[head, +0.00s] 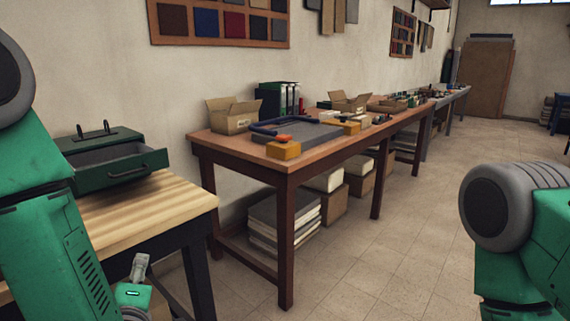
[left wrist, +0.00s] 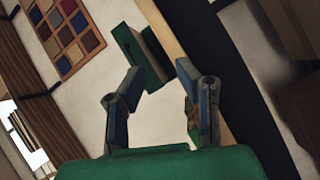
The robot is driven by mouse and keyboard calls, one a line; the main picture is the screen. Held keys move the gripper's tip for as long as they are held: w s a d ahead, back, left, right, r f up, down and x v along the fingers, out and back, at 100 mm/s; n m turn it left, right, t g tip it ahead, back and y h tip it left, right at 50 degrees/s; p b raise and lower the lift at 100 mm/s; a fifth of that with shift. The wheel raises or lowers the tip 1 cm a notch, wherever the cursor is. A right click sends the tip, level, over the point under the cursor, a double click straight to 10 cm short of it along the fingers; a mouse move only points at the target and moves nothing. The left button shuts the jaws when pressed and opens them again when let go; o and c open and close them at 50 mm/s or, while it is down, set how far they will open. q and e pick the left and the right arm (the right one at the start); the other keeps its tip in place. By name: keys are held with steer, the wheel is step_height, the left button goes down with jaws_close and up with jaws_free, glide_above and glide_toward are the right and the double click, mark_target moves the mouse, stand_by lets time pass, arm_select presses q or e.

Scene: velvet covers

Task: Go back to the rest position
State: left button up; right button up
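My left gripper (head: 139,268) shows at the bottom left of the head view, low beside the front edge of the light wooden bench (head: 150,208). In the left wrist view, its two fingers (left wrist: 160,74) stand apart with nothing between them. The green box (head: 90,140) sits on that bench with its drawer (head: 120,168) pulled open. The box also shows beyond the fingers in the wrist view (left wrist: 137,52). My right arm (head: 535,225) comes in from the right edge of the head view, but its gripper is out of view.
A long brown table (head: 330,148) runs along the wall, bearing an open cardboard box (head: 232,120), a grey slab (head: 300,135) and orange blocks (head: 284,150). Boxes and stacked sheets (head: 285,220) lie underneath. The tiled floor (head: 400,255) to the right is clear.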

arm_select(q)
steer(key=s+f+m+g+h+p, duration=0.4)
steer(key=s+f+m+g, duration=0.45)
steer(key=f, duration=0.65)
steer(key=s+f+m+g+p, duration=0.1)
steer(key=s+f+m+g, duration=0.1)
steer(key=s, duration=0.4)
steer(key=s+a+f+m+g+h+p, duration=0.1)
steer(key=s+f+m+g, duration=0.1)
steer(key=s+m, duration=0.2)
steer(key=s+f+m+g, duration=0.2)
steer(key=s+m, duration=0.1)
steer(key=s, duration=0.7)
steer(key=shift+a+f+m+g+p, duration=0.25)
steer(key=shift+a+m+g+p, duration=0.05)
steer(key=shift+m+g+p, duration=0.1)
